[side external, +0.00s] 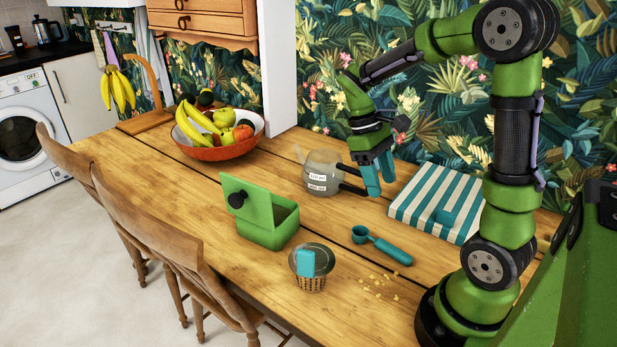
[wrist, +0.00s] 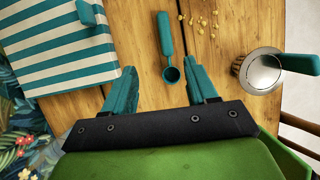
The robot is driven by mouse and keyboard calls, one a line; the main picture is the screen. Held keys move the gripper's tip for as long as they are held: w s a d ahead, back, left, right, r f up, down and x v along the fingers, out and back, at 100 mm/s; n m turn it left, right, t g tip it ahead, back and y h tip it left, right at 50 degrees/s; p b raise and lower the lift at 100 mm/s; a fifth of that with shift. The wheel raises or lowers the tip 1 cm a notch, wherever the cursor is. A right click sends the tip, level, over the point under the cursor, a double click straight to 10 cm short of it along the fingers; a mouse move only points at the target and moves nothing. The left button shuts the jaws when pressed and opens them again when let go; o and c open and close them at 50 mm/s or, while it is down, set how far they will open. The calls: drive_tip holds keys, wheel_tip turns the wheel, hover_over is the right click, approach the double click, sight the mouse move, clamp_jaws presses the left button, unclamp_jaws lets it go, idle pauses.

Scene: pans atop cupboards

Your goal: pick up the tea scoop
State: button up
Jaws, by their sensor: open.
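The teal tea scoop (side external: 380,245) lies flat on the wooden table in the side external view, with its round bowl to the left and its handle to the right. In the wrist view the tea scoop (wrist: 166,38) lies ahead of the fingers, its bowl nearest them, roughly between the two fingertips. My gripper (side external: 376,188) is above the table, behind the scoop and near the glass jug, pointing down. Its teal fingers also show in the wrist view (wrist: 160,82), spread apart with nothing between them. The gripper is apart from the scoop.
A glass jug (side external: 322,176) stands by the gripper. A green open box (side external: 267,222), a strainer with a teal handle (side external: 312,281), crumbs (side external: 375,285) and a fruit bowl (side external: 222,150) are also on the table.

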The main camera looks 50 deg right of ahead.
hover_over(392, 247)
drive_tip(key=w, duration=0.2)
drive_tip(key=f, duration=1)
drive_tip(key=shift+s+d+f, duration=0.25)
drive_tip(key=shift+d, duration=0.15)
drive_tip(key=f, duration=0.2)
drive_tip(key=s+a+f, duration=0.1)
drive_tip(key=f, duration=0.1)
drive_tip(key=shift+s+d+f, duration=0.1)
drive_tip(key=shift+s+f, duration=0.1)
drive_tip(key=shift+f, duration=0.4)
drive_tip(key=c, duration=1)
wheel_tip(392, 247, up, 10)
drive_tip(key=shift+r, duration=0.1)
drive_tip(key=shift+c, duration=0.2)
